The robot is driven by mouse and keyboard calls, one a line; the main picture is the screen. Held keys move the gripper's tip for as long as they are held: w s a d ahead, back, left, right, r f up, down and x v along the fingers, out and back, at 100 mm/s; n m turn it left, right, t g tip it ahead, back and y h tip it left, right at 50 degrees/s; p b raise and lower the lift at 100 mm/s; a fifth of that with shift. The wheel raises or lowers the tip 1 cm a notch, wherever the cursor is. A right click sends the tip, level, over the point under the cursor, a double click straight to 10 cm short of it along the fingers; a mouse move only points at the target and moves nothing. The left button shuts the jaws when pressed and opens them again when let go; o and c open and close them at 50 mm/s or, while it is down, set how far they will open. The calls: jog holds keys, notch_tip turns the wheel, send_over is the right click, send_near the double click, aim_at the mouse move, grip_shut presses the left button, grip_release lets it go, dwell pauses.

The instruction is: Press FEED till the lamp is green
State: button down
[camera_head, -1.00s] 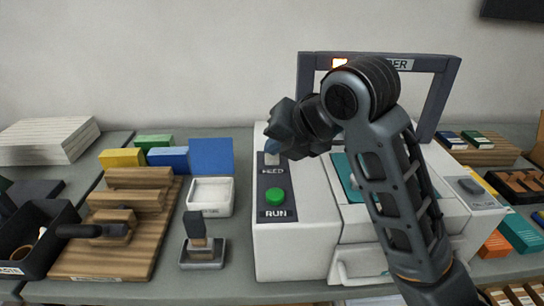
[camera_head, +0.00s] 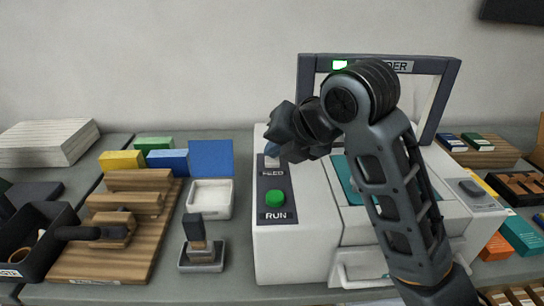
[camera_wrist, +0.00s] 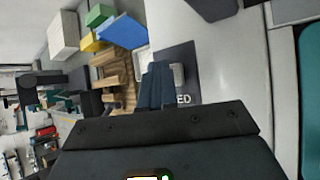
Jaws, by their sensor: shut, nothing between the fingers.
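The machine (camera_head: 300,240) is a white unit with a dark panel on its left top. The panel carries a pale FEED button (camera_head: 271,161) and a green RUN button (camera_head: 275,198). The lamp (camera_head: 340,65) on the dark overhead frame is lit green. My gripper (camera_head: 269,142) is shut and empty, its bluish fingertips right at the FEED button. In the wrist view the fingers (camera_wrist: 156,82) stand beside the pale FEED button (camera_wrist: 178,76), and part of the label shows. I cannot tell whether the tips touch it. My arm covers part of the machine's top and the frame.
A small white tray (camera_head: 226,203) and a stamp on a pad (camera_head: 202,256) stand left of the machine. Further left are a wooden rack (camera_head: 80,264), a black bin (camera_head: 50,252) and coloured boxes (camera_head: 122,160). Boxes and wooden trays (camera_head: 484,155) lie on the right.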

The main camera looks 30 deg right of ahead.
aim_at(276, 161)
jog(key=shift+r+p, duration=0.4)
jog(key=shift+r, duration=0.35)
jog(key=shift+r, duration=0.1)
jog(key=shift+r+p, duration=1.85)
jog(key=shift+r, duration=0.6)
jog(key=shift+f, duration=0.1)
